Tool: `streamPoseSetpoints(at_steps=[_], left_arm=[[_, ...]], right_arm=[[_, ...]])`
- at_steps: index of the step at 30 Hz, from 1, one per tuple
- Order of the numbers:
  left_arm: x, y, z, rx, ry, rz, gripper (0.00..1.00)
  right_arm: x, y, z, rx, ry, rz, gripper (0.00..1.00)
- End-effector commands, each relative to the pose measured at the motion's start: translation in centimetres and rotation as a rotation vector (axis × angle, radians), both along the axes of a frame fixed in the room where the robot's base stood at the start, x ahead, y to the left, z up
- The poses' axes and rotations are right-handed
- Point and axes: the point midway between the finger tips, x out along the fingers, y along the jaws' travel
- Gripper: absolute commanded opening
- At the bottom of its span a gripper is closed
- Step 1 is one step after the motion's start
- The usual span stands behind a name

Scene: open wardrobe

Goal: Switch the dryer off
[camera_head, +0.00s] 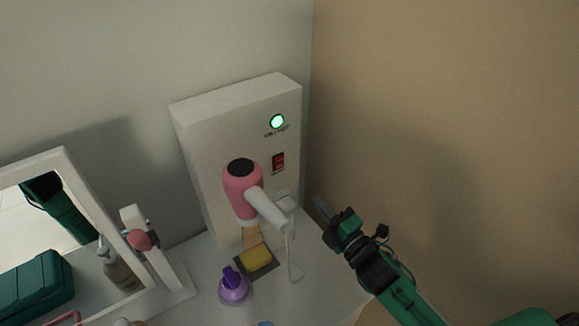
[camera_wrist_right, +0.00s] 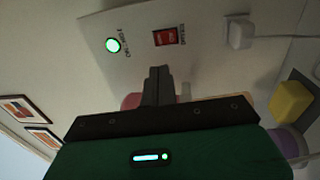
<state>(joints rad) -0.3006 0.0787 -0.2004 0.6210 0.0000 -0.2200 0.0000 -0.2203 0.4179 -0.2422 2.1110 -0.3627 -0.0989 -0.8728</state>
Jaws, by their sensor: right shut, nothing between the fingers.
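The pink and white hair dryer (camera_head: 240,185) hangs on the front of a white wall box (camera_head: 215,130). A red rocker switch (camera_head: 278,161) is on the box, right of the dryer, below a round lamp (camera_head: 277,121) lit green. In the right wrist view the red switch (camera_wrist_right: 166,38) and green lamp (camera_wrist_right: 113,45) lie just beyond the fingertips. My right gripper (camera_head: 320,204) is shut and empty, to the lower right of the switch and apart from it. Its shut fingers (camera_wrist_right: 160,72) point toward the switch in the wrist view. My left gripper is not in view.
A white plug (camera_head: 287,203) with a cord is below the switch. A framed mirror (camera_head: 88,185) stands at left. A tan wall is close at right.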

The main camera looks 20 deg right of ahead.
Motion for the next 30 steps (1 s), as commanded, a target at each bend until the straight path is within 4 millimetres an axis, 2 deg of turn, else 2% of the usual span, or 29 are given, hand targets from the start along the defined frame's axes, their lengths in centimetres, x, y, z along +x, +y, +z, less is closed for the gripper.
streamPoseSetpoints(at_steps=[6, 11, 30], left_arm=[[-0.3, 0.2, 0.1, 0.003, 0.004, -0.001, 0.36], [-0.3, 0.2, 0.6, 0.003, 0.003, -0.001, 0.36], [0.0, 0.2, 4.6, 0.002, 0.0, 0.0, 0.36]], right_arm=[[0.1, 0.0, 0.1, 0.0, -0.001, -0.001, 0.0], [1.2, 0.3, 0.4, 0.001, -0.002, -0.002, 0.0], [11.4, 4.1, 1.9, 0.002, -0.001, -0.002, 0.0]])
